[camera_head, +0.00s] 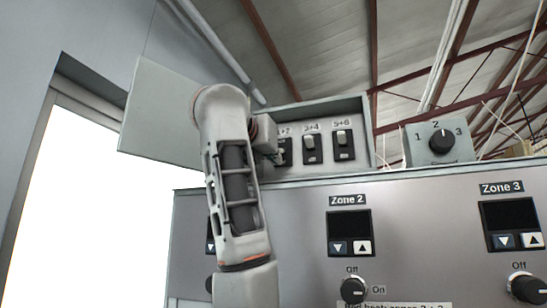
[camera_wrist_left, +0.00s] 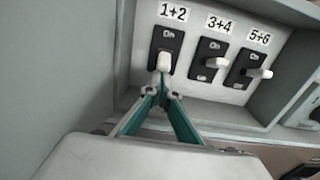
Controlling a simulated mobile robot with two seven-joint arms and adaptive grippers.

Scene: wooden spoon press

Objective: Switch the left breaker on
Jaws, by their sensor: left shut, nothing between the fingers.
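The left breaker, labelled 1+2, is a black switch plate (camera_wrist_left: 168,40) with a white lever (camera_wrist_left: 164,61) in the wrist view. Its "On" mark shows above the lever; any mark below is hidden. In the head view the breaker (camera_head: 286,148) is partly covered by my left arm and hand. My left gripper (camera_wrist_left: 161,93) is shut and empty, its tips just below the lever; I cannot tell whether they touch it. In the head view the gripper (camera_head: 275,158) is mostly hidden. The lever sits low on its plate. My right gripper is not in view.
Breakers 3+4 (camera_wrist_left: 214,58) and 5+6 (camera_wrist_left: 250,59) sit close to the right inside the same box (camera_head: 371,128), whose raised walls surround them. Its door (camera_head: 160,112) stands open at left. A rotary selector (camera_head: 441,141) is at right; zone controls lie below.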

